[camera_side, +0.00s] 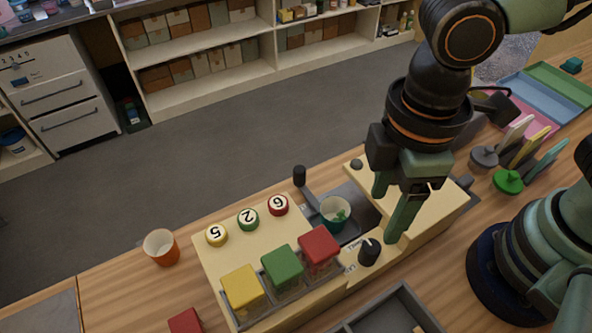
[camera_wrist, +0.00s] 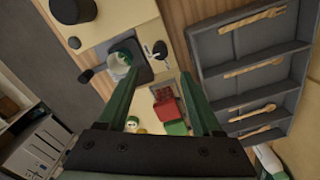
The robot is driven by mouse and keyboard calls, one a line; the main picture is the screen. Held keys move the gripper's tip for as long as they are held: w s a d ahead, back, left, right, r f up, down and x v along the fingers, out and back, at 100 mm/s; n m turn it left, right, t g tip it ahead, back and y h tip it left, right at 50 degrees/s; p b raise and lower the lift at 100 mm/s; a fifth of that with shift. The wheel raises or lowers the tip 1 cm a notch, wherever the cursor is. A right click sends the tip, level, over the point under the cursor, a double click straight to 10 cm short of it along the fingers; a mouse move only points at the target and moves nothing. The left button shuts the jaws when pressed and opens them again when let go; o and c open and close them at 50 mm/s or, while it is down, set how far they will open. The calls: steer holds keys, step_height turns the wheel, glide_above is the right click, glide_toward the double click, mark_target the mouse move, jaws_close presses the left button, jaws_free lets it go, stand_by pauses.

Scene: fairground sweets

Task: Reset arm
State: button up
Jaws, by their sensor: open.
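My gripper (camera_side: 388,212) hangs over the cream machine (camera_side: 213,258) with its fingers pointing down. The fingers are apart, and I see nothing between them. One fingertip is close to the black knob (camera_side: 369,251); I cannot tell whether they touch. A cup (camera_side: 335,222) with green pieces in it stands in the machine's dark bay, to the left of the fingers. In the wrist view, my gripper (camera_wrist: 160,80) has its fingers spread, and the cup (camera_wrist: 119,66) shows beyond the left finger.
An orange cup (camera_side: 161,247) stands at left. A grey tray (camera_wrist: 213,47) holds several wooden utensils. Upright tools (camera_side: 528,148) stand at right.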

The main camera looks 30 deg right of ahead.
steer(key=shift+r, duration=0.3)
steer(key=w+d+r+m+t, duration=0.2)
steer(key=w+d+m, duration=0.4)
steer(key=d, duration=0.5)
steer(key=w+d+r+m+t, duration=0.3)
steer(key=w+d+m, duration=0.3)
steer(key=d, duration=0.5)
steer(key=shift+w+d+r+m+t, duration=0.25)
steer(key=shift+d+r+m+t, duration=0.1)
steer(key=shift+r, duration=0.55)
